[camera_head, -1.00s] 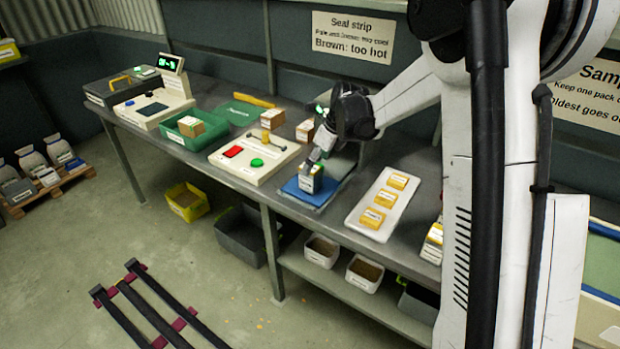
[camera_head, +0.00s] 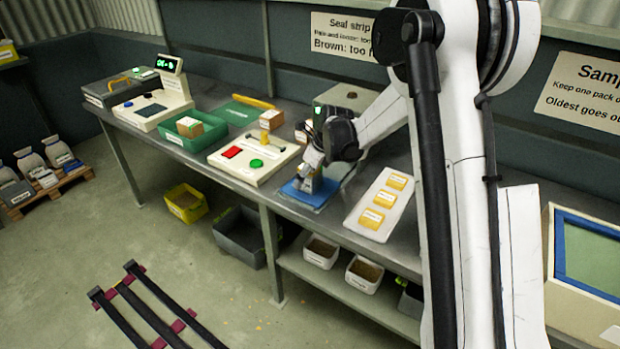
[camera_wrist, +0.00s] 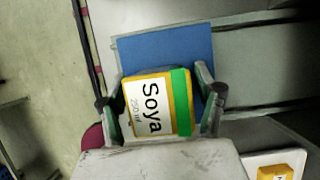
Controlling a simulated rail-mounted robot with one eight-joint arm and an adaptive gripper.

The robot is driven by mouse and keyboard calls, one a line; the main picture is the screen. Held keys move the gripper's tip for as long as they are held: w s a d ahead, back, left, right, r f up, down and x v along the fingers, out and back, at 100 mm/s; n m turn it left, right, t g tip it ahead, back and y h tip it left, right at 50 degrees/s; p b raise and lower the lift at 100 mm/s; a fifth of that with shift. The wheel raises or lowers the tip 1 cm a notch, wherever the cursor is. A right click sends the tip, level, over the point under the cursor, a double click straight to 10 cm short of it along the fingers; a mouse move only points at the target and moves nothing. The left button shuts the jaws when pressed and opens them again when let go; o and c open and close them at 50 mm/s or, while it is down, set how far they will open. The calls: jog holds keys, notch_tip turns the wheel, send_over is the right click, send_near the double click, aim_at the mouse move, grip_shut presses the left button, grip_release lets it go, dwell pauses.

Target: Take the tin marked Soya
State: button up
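The tin marked Soya (camera_wrist: 150,108), with a white and yellow label and a green band, lies between the two fingers of my gripper (camera_wrist: 162,92) in the wrist view. The tin is over the blue mat (camera_wrist: 165,50). In the head view my gripper (camera_head: 308,180) is low over the blue mat (camera_head: 312,197) on the bench and mostly hides the tin.
A white tray (camera_head: 364,222) with several yellow packs is right of the mat. A cream panel (camera_head: 238,166) with a red pad and green button is to its left. A green tray (camera_head: 176,138) stands farther left. Open bins sit on the shelf below.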

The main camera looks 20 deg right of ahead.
jog(key=c, duration=1.3)
jog(key=shift+c, duration=0.2)
